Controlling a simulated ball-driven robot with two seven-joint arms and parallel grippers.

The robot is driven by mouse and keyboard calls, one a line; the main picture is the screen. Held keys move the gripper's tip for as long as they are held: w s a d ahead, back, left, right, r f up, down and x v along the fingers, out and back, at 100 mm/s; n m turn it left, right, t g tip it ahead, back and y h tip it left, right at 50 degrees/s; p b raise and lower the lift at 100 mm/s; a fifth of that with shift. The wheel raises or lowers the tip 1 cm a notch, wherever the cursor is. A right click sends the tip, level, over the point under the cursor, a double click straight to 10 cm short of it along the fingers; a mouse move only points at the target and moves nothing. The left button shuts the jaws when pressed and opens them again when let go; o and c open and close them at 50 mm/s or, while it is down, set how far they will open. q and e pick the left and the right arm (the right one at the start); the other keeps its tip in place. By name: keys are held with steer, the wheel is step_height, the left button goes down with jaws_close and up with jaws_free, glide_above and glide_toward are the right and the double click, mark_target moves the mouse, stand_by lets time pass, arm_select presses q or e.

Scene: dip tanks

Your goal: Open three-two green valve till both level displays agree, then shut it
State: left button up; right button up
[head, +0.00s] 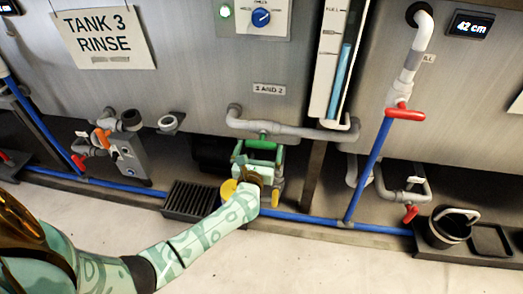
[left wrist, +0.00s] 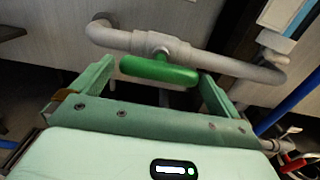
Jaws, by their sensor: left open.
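The green valve handle (head: 263,144) sits on the grey pipe under the "3 AND 2" label (head: 269,89). In the left wrist view the green handle (left wrist: 159,70) lies crosswise, roughly along the pipe. My left gripper (head: 262,160) is open just in front of it; its two fingers (left wrist: 155,80) stand on either side of the handle, and I cannot tell if they touch it. One level display (head: 470,29) at the upper right reads 42 cm. A second display (head: 9,7) at the top left corner is cut off and unreadable. My right gripper is not in view.
A sight tube (head: 340,80) with blue fill stands right of the valve. Red-handled valves (head: 405,114) sit on other pipes. A blue pipe (head: 300,217) runs low along the front. A black grate (head: 190,200) and a bucket (head: 449,228) stand by the tanks. The pale floor is clear.

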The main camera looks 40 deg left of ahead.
arm_select(q)
steer(key=shift+w+a, duration=0.25)
steer(key=shift+w, duration=0.15)
steer(key=c, duration=0.7)
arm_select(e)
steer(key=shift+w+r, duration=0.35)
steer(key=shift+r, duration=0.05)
